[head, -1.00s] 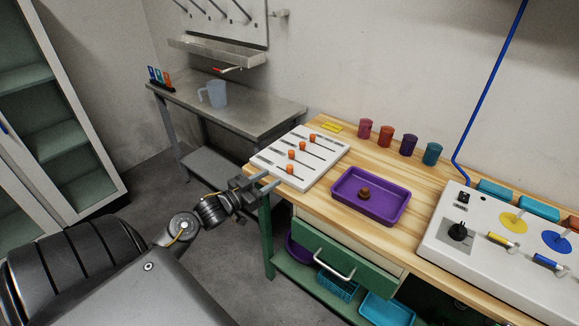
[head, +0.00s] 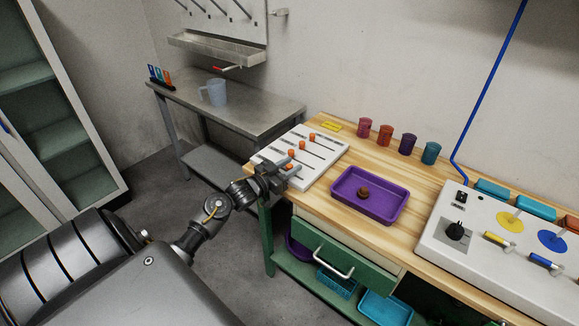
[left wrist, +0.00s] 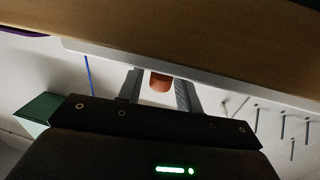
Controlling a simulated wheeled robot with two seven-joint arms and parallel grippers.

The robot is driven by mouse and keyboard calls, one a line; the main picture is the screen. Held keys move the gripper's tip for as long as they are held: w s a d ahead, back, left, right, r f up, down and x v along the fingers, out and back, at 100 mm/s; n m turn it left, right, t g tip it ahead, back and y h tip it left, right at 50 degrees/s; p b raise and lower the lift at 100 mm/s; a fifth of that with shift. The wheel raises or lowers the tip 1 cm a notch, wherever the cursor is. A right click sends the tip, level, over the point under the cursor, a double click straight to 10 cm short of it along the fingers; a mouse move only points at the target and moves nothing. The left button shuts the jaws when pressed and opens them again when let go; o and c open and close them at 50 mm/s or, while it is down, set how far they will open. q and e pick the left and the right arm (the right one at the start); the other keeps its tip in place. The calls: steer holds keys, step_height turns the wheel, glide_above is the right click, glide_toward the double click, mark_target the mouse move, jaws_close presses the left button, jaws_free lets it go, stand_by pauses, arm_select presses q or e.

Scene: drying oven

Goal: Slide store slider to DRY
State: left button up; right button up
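The white slider panel (head: 322,150) lies at the left end of the wooden bench, with several orange knobs in dark slots. Its labels are too small to read, so I cannot tell which slider is store or where DRY is. My left gripper (head: 288,168) is at the panel's front left, by the nearest orange knob (head: 289,166). In the left wrist view, an orange knob (left wrist: 160,80) shows between the two spread fingers of this gripper (left wrist: 158,92), with gaps on both sides. My right gripper is not in view.
A purple tray (head: 345,210) with a small brown object stands right of the panel. Several coloured cups (head: 386,135) line the back. A white control box (head: 450,255) is at the right. A grey metal table (head: 240,108) with a jug stands behind left.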

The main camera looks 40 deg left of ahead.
mark_target(302, 179)
arm_select(q)
jaws_close()
steer(key=shift+d, duration=0.1)
steer(key=d+p, duration=0.1)
steer(key=d, duration=0.3)
steer(key=shift+d+r+p, duration=0.1)
steer(key=shift+d+p, duration=0.25)
steer(key=shift+p, duration=0.05)
steer(key=shift+o, duration=1)
jaws_free()
steer(key=shift+w+d, duration=0.1)
steer(key=shift+d, duration=0.1)
steer(key=shift+a, duration=0.1)
